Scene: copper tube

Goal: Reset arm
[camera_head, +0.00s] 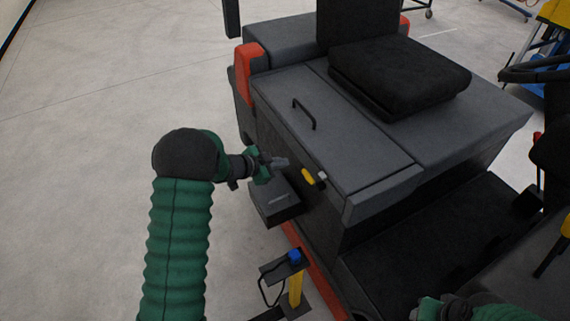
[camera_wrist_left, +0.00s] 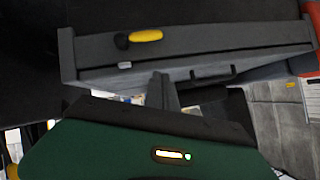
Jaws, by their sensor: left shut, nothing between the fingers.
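My left arm comes in from the left in the head view, with a green ribbed sleeve. Its gripper (camera_head: 280,163) is shut and empty, close beside the side of a dark grey vehicle body (camera_head: 340,130). The closed fingers also show in the left wrist view (camera_wrist_left: 162,90), below the vehicle's edge. A yellow and black handle (camera_head: 310,177) sits on the vehicle's side, just right of the gripper and apart from it; it also shows in the wrist view (camera_wrist_left: 146,36). My right arm (camera_head: 470,306) shows only in part at the lower right, and its fingertips are not visible.
A black seat (camera_head: 398,75) stands on the vehicle, beside a lid with a black grab handle (camera_head: 304,113). A dark step or box (camera_head: 274,200) juts out below my left gripper. A yellow post with a blue cap (camera_head: 295,258) stands lower down. Floor at left is clear.

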